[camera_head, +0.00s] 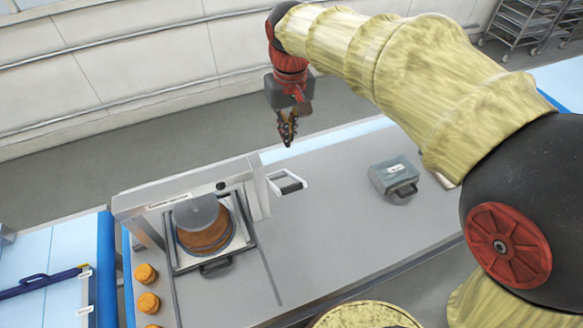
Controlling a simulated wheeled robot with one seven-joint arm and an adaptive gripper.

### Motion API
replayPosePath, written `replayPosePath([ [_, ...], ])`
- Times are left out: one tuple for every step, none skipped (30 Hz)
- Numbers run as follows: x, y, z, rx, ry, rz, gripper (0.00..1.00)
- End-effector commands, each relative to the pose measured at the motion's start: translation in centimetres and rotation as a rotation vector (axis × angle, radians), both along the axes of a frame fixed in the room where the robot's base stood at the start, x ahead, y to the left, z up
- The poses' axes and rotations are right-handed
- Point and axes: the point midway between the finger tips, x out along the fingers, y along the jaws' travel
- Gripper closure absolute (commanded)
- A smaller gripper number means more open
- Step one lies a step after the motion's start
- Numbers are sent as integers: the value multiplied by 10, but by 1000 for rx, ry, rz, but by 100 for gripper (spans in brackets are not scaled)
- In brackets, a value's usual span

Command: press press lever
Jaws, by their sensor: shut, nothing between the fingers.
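The press (185,187) stands on the left part of the grey worktop. Its round press head (196,212) is above a brown round (206,238) that sits in a tray below it. The press lever (287,182) is a white and dark loop handle sticking out at the right side of the press. My gripper (288,142) is shut and empty, pointing down. In the picture it is above the lever and apart from it, near the far edge of the worktop.
A grey box with a handle (396,178) stands on the worktop at right. Several small orange-brown rounds (148,302) lie left of the press. A blue-edged table (70,255) is at far left. A rack (525,25) stands at top right. The worktop (340,235) is clear between press and box.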

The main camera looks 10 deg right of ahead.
Motion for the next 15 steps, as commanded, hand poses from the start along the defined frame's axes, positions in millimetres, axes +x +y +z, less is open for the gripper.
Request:
replayPosePath([
  [0, 0, -1, 0, 1, 0, 100],
  [0, 0, -3, 0, 1, 0, 100],
  [0, 0, -6, 0, 1, 0, 100],
  [0, 0, -8, -1, 2, 0, 100],
  [1, 0, -12, -1, 3, 0, 100],
  [1, 0, -17, -1, 3, 0, 100],
  [1, 0, -21, -1, 2, 0, 100],
  [1, 0, -26, -1, 3, 0, 100],
  [2, 0, -34, -1, 4, 0, 100],
  [2, 1, -40, -1, 5, 0, 100],
  [3, 1, -45, -1, 4, 0, 100],
  [3, 1, -53, -1, 4, 0, 100],
  [4, 1, -59, -1, 4, 0, 100],
  [5, 1, -65, -1, 4, 0, 100],
  [5, 1, -73, -1, 3, 0, 100],
])
